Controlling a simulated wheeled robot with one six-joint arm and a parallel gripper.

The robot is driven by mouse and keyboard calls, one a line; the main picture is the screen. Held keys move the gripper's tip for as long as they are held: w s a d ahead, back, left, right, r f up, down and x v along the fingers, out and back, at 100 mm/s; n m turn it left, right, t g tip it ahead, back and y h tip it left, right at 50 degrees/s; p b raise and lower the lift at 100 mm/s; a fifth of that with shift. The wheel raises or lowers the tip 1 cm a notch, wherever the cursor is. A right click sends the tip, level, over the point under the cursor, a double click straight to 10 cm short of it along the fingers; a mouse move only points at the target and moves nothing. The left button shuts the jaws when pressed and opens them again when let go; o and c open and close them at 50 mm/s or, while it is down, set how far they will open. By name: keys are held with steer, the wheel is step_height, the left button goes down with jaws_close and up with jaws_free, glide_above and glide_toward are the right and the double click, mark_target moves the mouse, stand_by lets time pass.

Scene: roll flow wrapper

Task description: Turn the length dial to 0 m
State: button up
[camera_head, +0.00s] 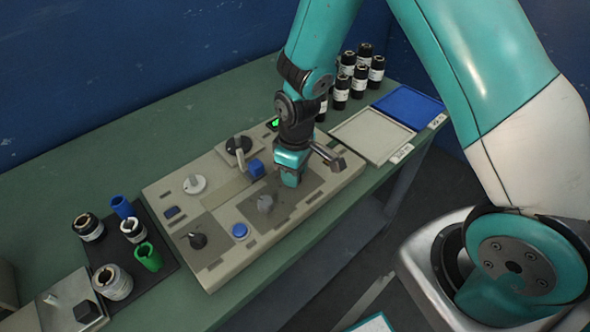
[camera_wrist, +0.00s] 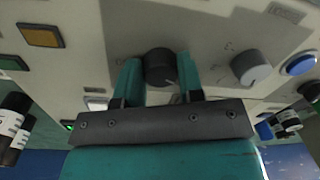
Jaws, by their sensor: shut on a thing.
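My gripper (camera_wrist: 160,78) is shut on a black round dial (camera_wrist: 160,66) on the control panel (camera_head: 215,268), with one teal finger on each side of it in the wrist view. In the head view my gripper (camera_head: 290,180) reaches down onto the dark plate at the panel's right end and hides this dial. A grey dial (camera_wrist: 250,67) with a pale pointer line stands to the right in the wrist view; it also shows left of my gripper in the head view (camera_head: 265,202). The dial markings are too small to read, so I cannot tell the held dial's setting.
The panel also carries a white knob (camera_head: 194,184), a black knob (camera_head: 197,240), a blue button (camera_head: 240,231) and a blue block (camera_head: 256,169). Black bottles (camera_head: 341,92) stand behind my arm. A beige tray (camera_head: 371,135) lies to the right.

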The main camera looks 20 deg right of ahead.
steer(key=shift+w+r+n, duration=0.1)
steer(key=shift+n, duration=1.1)
steer(key=o, duration=0.9)
steer(key=shift+o, duration=0.2)
step_height(320, 180, up, 17)
steer(key=shift+w+d+r, duration=0.2)
steer(key=shift+w+d, duration=0.1)
steer(key=shift+w, duration=0.05)
